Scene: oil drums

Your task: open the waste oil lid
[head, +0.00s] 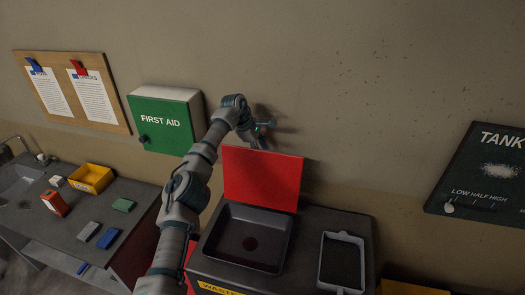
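The red waste oil lid (262,179) stands raised, near upright, at the back edge of the dark waste oil station. Below it, the black square basin (246,238) is uncovered, with a dark reddish round drain in its floor. My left arm comes up from the bottom, left of the basin. My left gripper (264,134) is at the lid's top edge, near the wall. Its fingers are small and partly hidden, so I cannot tell whether they touch the lid or how far apart they are. My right gripper is not in view.
A black tray with a pale rim (342,262) lies right of the basin. A green and white first aid box (168,119) hangs on the wall beside my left arm. A workbench (75,215) with a yellow bin (91,178) stands left. A dark tank board (485,170) hangs right.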

